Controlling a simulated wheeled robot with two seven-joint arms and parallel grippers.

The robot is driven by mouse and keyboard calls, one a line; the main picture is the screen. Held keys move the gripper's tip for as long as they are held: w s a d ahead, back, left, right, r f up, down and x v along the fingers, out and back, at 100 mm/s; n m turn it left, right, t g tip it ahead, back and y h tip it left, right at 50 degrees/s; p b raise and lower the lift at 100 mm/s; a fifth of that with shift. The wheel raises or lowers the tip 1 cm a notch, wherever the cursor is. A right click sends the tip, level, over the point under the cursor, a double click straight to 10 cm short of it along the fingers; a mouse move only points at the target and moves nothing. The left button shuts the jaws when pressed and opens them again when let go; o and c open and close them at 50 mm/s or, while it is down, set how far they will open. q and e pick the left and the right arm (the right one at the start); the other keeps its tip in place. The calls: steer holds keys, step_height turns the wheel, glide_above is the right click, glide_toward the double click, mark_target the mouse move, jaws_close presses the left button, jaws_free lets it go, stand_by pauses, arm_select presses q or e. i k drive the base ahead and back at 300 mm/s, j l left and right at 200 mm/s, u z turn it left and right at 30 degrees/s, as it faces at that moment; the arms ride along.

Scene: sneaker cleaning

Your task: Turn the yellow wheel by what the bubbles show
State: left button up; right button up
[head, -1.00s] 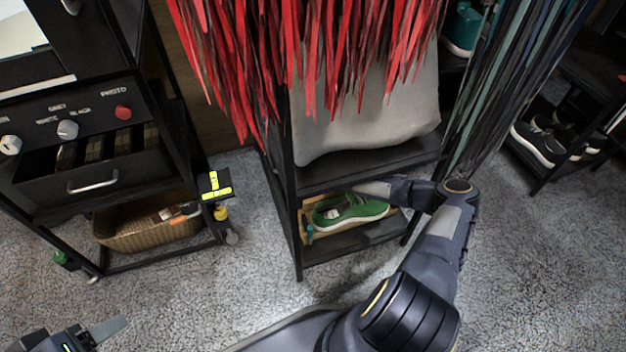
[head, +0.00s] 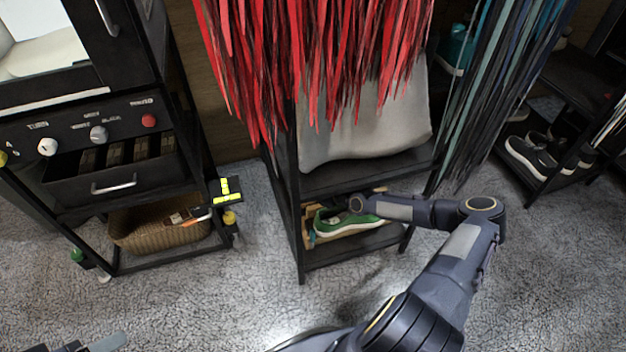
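A small yellow wheel (head: 229,217) sits low at the front right corner of the black cabinet, just under a dark block. Bright yellow bubble vials (head: 226,190) form an L on top of that block; the bubbles inside are too small to read. My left gripper (head: 90,346) is only partly in view at the bottom left edge, well apart from the wheel; one grey finger shows. My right arm reaches into the lower shelf of the middle rack, and its end (head: 357,204) is over the green shoe (head: 345,221). The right fingers cannot be made out.
The cabinet has knobs, an open drawer (head: 115,188) and a wicker basket (head: 160,229) on its lower shelf. A yellow knob (head: 2,159) shows at the left edge. Red strips hang over the rack. Carpet (head: 220,290) in front of the cabinet is clear.

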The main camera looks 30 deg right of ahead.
mark_target(229, 218)
steer(key=k+l, duration=0.25)
steer(key=k, duration=0.2)
steer(key=k+l, duration=0.2)
steer(key=k, duration=0.3)
